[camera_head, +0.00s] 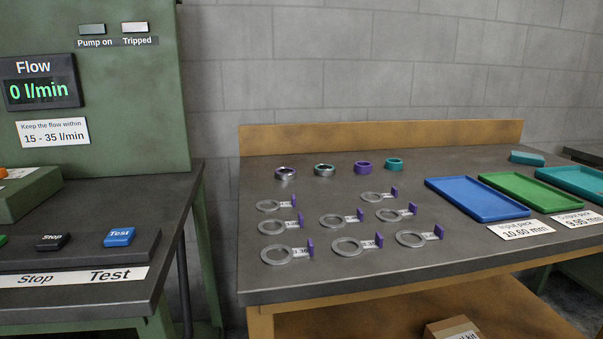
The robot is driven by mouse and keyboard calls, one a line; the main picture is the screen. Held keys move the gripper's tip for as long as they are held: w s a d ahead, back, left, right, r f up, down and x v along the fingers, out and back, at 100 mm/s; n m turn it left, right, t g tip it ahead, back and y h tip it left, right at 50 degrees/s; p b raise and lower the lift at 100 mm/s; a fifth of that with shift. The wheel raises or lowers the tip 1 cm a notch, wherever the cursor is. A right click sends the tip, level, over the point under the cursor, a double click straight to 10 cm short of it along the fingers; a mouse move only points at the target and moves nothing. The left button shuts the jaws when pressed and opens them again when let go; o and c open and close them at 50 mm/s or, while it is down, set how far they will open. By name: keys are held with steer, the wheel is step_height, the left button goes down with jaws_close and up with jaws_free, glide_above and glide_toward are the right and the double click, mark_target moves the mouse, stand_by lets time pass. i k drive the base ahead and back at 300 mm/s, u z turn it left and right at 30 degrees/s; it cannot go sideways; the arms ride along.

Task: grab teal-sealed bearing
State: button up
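Four small round parts stand in a row at the back of the grey-topped workbench (257,220). From left to right they are a silver ring (286,174) with a purplish tint inside, a silver ring (324,171) with a greenish tint inside, a solid purple ring (363,167) and a solid teal ring (394,164). The second silver ring looks like the teal-sealed bearing, but its seal is too small to tell for sure. My gripper is not in view, and nothing covers the row.
Several flat grey rings (346,247) with purple tabs lie in front of the row. A blue tray (478,200), a green tray (530,192) and a teal tray (575,180) are at the right, with a teal block (527,158) behind. A green test stand (95,120) is left, across a gap.

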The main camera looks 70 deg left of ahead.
mark_target(324, 171)
steer(key=u, duration=1.6)
